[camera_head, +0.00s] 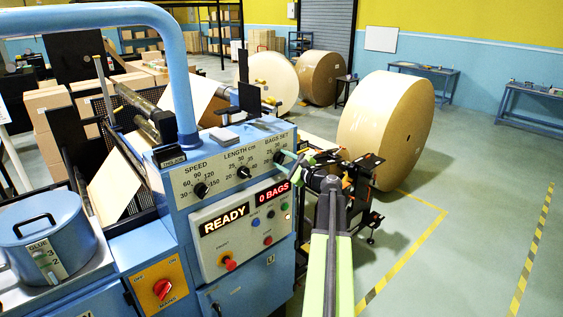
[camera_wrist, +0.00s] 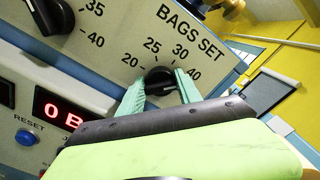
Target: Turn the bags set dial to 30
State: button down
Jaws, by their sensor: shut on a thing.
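The black bags set dial (camera_wrist: 159,77) is on the pale panel under the words BAGS SET, with 20, 25, 30 and 40 printed around it. In the head view the dial (camera_head: 279,157) is the rightmost of three on the upper panel. My gripper (camera_wrist: 160,84) has its teal fingers on both sides of the dial's knob, shut on it. The gripper (camera_head: 285,158) also shows at the panel's right edge in the head view. The fingers cover part of the knob, and I cannot tell which number its pointer marks.
The speed dial (camera_head: 201,190) and length dial (camera_head: 243,172) are to the left. Below them are a READY display (camera_head: 225,220), a 0 BAGS display (camera_head: 272,192) and a red knob (camera_head: 229,264). A large kraft roll (camera_head: 375,130) stands behind my arm. The floor at right is open.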

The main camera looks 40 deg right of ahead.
jog(key=n, duration=0.4)
jog(key=shift+w+n, duration=0.1)
jog(key=shift+n, duration=2.1)
jog(key=c, duration=0.8)
grip_release()
jog(key=shift+w+f, duration=0.1)
jog(key=s, duration=1.1)
jog(key=s+a, duration=0.1)
jog(key=s, duration=0.5)
jog(key=shift+s+a, duration=0.1)
jog(key=shift+s, duration=0.2)
